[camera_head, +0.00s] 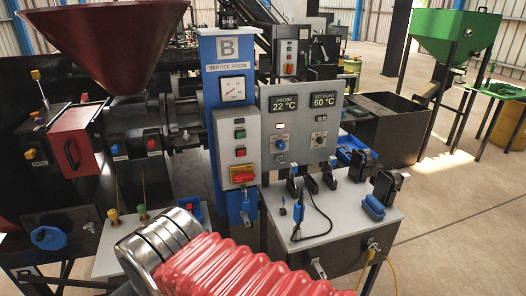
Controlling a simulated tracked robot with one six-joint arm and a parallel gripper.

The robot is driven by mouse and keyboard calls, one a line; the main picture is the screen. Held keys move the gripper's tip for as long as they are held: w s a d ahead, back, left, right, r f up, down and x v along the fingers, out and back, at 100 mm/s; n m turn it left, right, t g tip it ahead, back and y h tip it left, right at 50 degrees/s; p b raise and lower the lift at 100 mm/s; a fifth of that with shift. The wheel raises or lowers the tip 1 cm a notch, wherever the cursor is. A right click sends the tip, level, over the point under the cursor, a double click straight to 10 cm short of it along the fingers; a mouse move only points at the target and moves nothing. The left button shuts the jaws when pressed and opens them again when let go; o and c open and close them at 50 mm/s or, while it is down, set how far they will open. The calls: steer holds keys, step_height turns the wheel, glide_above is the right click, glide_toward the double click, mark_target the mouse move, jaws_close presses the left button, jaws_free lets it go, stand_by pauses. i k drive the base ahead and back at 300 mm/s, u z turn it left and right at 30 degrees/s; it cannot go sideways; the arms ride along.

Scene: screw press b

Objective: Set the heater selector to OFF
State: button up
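My arm's red ribbed sleeve and metal rings fill the bottom middle, in front of and below the panel. My gripper's fingers are not visible.
A blue column marked B SERVICE PRESS (219,75) bears a gauge and a button box with a red switch (241,174). A grey bench (340,235) holds black holders, a cable and blue parts. A dark red hopper (110,45) overhangs at left. Open floor lies right.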

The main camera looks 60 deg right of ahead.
mark_target(281, 144)
steer(key=u, duration=0.5)
steer(key=k, duration=1.3)
steer(key=z, duration=0.65)
steer(key=i, duration=1.1)
steer(key=z, duration=0.1)
